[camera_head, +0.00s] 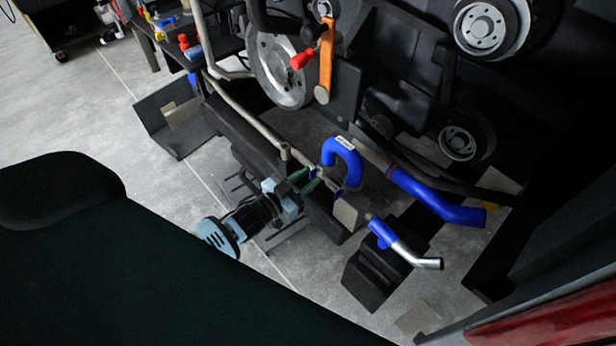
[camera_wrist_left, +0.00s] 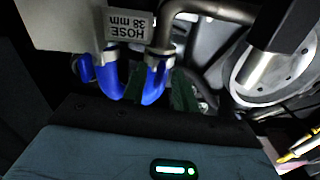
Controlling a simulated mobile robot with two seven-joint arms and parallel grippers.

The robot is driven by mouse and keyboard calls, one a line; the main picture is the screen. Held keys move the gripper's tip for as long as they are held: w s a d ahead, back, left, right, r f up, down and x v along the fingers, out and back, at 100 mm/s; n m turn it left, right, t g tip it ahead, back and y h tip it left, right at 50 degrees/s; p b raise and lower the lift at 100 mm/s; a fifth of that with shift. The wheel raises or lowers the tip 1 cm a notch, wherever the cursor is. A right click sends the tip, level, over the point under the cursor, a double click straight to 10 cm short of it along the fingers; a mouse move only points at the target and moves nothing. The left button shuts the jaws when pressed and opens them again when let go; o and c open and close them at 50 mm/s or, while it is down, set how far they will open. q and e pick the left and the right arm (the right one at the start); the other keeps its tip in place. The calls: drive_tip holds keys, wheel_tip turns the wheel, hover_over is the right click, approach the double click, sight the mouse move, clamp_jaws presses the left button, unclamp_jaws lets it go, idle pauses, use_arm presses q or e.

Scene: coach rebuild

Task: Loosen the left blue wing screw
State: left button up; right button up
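A bright blue curved hose (camera_head: 343,158) stands on the engine's lower pipework in the head view. It also shows in the wrist view (camera_wrist_left: 109,80), with metal clamps and a label reading "HOSE 38 mm" (camera_wrist_left: 128,25). A small blue piece (camera_head: 315,174), possibly the left wing screw, sits left of the hose near my fingertips. My left gripper (camera_head: 306,180) comes in from the left with two green fingers, which look apart beside that piece. Contact cannot be told. My right gripper is not in view.
A thicker blue hose (camera_head: 435,198) lies to the right. A blue and silver pipe (camera_head: 403,244) is below it. An orange lever (camera_head: 326,60) and a large metal pulley (camera_head: 280,68) are above. A pale pipe (camera_head: 245,118) runs close over my left gripper.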

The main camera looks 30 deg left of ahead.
use_arm(q)
drive_tip(key=v, duration=0.7)
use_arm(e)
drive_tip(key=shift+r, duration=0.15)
use_arm(q)
drive_tip(key=shift+r, duration=0.1)
drive_tip(key=shift+s, duration=0.15)
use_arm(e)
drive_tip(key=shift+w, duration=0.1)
